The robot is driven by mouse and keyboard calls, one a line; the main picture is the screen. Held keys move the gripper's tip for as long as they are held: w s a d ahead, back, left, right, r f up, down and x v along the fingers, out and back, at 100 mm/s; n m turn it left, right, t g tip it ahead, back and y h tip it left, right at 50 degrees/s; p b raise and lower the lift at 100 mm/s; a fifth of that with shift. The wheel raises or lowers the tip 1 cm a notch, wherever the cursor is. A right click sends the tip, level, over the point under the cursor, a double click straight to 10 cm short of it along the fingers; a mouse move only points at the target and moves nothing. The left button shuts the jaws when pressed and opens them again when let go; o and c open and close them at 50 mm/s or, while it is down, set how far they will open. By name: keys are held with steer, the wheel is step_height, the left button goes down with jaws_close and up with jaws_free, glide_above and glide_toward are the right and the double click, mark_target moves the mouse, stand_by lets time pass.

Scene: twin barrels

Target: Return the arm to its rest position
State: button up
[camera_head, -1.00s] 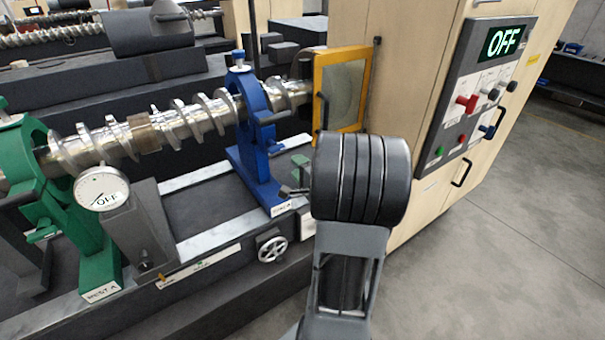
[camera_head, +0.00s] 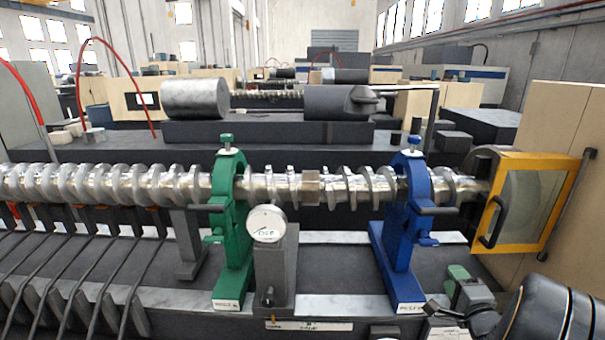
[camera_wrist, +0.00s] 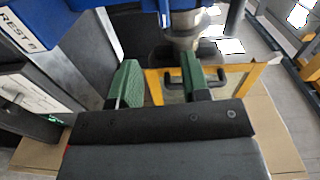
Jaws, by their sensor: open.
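In the wrist view my gripper (camera_wrist: 158,86) is open, its two green-padded fingers apart with nothing between them. The blue rest (camera_wrist: 60,65), with its white label, fills the upper left there, and the yellow-framed door (camera_wrist: 235,68) lies beyond the fingers. In the head view a dark rounded link of my arm (camera_head: 553,312) shows at the lower right corner, in front of the machine's right end.
A long screw shaft (camera_head: 345,186) runs through the green rest (camera_head: 234,262) and blue rest (camera_head: 402,260). The yellow-framed door (camera_head: 540,247) is close to my arm. Dark hoses (camera_head: 75,280) hang at the left.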

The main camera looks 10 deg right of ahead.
steer(key=s+d+f+n+g+h, duration=0.35)
steer(key=s+f+n+g, duration=0.35)
steer(key=g, duration=0.4)
steer(key=s+a+r+n+y, duration=0.1)
steer(key=a+r+n+y, duration=0.1)
steer(key=a, duration=0.7)
steer(key=s+a+r+n+g+y, duration=0.1)
steer(key=a+r+n+y, duration=0.1)
steer(key=a+n, duration=0.4)
steer(key=s+a+r+n+g+y, duration=0.1)
steer(key=a+r+n, duration=0.3)
steer(key=a, duration=0.9)
steer(key=shift+s+a+r+y, duration=0.35)
steer(key=shift+a+y, duration=0.05)
steer(key=shift+y, duration=0.05)
